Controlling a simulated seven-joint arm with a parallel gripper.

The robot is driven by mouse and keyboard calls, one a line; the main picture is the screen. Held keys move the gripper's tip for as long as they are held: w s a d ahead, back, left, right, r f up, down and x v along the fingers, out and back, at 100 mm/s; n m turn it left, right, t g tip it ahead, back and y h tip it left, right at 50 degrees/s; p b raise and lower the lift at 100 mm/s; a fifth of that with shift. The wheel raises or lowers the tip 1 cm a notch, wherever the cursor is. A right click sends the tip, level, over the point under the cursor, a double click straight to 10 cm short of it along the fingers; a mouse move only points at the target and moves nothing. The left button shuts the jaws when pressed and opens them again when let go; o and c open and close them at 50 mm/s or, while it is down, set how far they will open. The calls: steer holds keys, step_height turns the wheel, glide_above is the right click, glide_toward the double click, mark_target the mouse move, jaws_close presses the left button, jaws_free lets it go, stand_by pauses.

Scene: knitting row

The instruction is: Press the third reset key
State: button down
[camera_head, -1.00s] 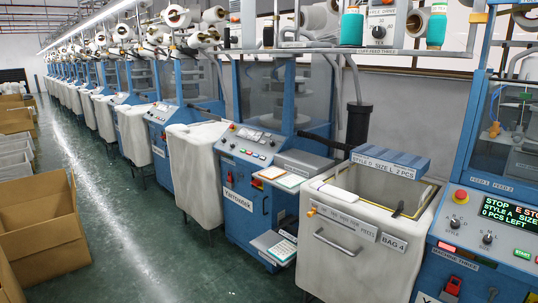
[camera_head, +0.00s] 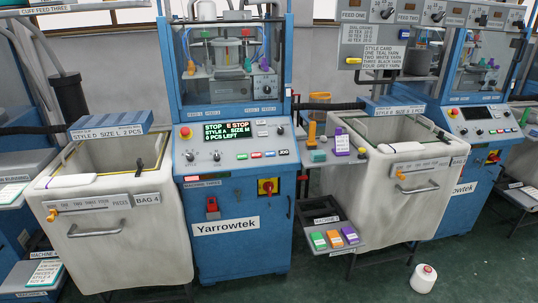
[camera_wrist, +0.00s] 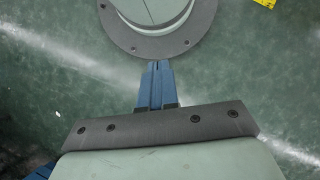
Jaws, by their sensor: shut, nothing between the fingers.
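Machine three (camera_head: 235,225), a blue knitting machine labelled Yarrowtek, stands at the middle of the head view. Its sloped control panel (camera_head: 222,163) has a lit display (camera_head: 227,130) reading STOP, E STOP, STYLE A SIZE M. A row of small keys (camera_head: 264,155) in several colours sits at the panel's lower right, ending in one marked JOG. Their other labels are too small to read, so I cannot tell which is the third reset key. My gripper (camera_wrist: 158,66) shows only in the wrist view, shut and empty over green floor, away from the panel.
A red emergency knob (camera_head: 185,132) sits at the panel's upper left. Cloth-covered bins stand left (camera_head: 115,245) and right (camera_head: 400,195) of the machine. A low tray (camera_head: 348,245) holds coloured blocks. A white cone (camera_head: 423,279) lies on the floor. The floor in front is otherwise clear.

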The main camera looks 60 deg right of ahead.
steer(key=w+d+r+m+t, duration=0.25)
steer(key=w+d+r, duration=0.3)
steer(key=d, duration=0.65)
steer(key=w+d+r+m+t, duration=0.2)
steer(key=w+d+r+m, duration=0.3)
steer(key=d, duration=0.8)
steer(key=w+d+r+m+t, duration=0.15)
steer(key=w+d+r, duration=0.25)
steer(key=d+r, duration=0.55)
steer(key=s+d+r+m+t+h, duration=0.1)
steer(key=d+r+m+t+h, duration=0.45)
steer(key=d+r, duration=2.2)
steer(key=w+d+r+t+y, duration=0.1)
steer(key=w+r+t+y, duration=0.1)
steer(key=r, duration=0.4)
steer(key=w+d+r+m+t+y, duration=0.1)
steer(key=w+d+r+t+y, duration=0.1)
steer(key=w+r+t, duration=0.3)
steer(key=shift+w+r+y, duration=0.35)
steer(key=shift+w+r, duration=0.15)
steer(key=shift+w, duration=0.2)
steer(key=shift+t, duration=0.25)
